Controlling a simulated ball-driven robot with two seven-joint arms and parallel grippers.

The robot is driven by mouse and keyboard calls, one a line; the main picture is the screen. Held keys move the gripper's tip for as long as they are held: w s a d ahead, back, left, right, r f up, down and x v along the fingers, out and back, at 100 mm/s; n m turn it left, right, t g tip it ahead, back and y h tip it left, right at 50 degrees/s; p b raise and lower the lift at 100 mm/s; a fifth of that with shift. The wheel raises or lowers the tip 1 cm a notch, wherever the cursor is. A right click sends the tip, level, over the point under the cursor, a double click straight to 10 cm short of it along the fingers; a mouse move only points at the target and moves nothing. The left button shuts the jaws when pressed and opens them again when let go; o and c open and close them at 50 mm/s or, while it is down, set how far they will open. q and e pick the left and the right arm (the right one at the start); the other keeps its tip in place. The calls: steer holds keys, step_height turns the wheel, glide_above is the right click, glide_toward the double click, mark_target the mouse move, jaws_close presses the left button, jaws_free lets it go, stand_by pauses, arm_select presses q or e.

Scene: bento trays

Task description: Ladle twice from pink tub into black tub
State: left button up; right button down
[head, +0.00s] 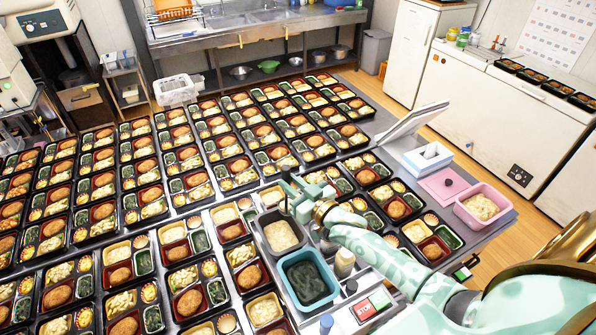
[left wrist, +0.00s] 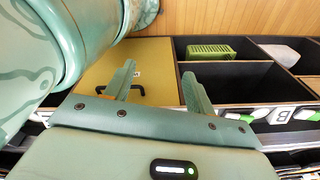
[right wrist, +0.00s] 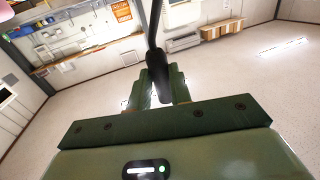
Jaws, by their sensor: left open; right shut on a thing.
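The pink tub (head: 463,212) stands at the right end of the table with pale creamy food inside. The black tub (head: 262,232) stands near the middle, also with pale food in it. My right gripper (head: 292,190) is just above the far side of the black tub. It is shut on the black ladle handle (right wrist: 157,80), seen upright between its fingers in the right wrist view. I cannot make out the ladle's bowl in the head view. My left gripper (left wrist: 158,85) is open and empty, in front of an open compartment unit.
A teal tub (head: 333,292) with dark contents sits directly in front of the black tub. Many filled bento trays cover the table to the left. A pink board (head: 432,187) and a white box (head: 428,160) lie near the pink tub.

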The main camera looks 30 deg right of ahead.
steer(key=shift+n, duration=0.8)
steer(key=f+b, duration=0.1)
steer(key=a+f+b, duration=0.1)
steer(key=f+b, duration=0.1)
steer(key=shift+a+f+b, duration=0.35)
steer(key=shift+b, duration=0.05)
arm_select(q)
step_height(320, 180, down, 11)
steer(key=s+a+b, duration=0.1)
steer(key=b, duration=0.5)
steer(key=shift+s+a+b, duration=0.15)
steer(key=shift+s+b, duration=0.1)
steer(key=shift+b, duration=0.15)
arm_select(e)
steer(key=a+f+n+g+h, duration=0.2)
steer(key=a+f+n+h, duration=0.1)
steer(key=a+f+n, duration=0.5)
steer(key=shift+w+a+f+n, duration=0.25)
steer(key=shift+a+f+n, duration=0.05)
steer(key=shift+a+n, duration=1.1)
arm_select(q)
steer(key=shift+r, duration=0.1)
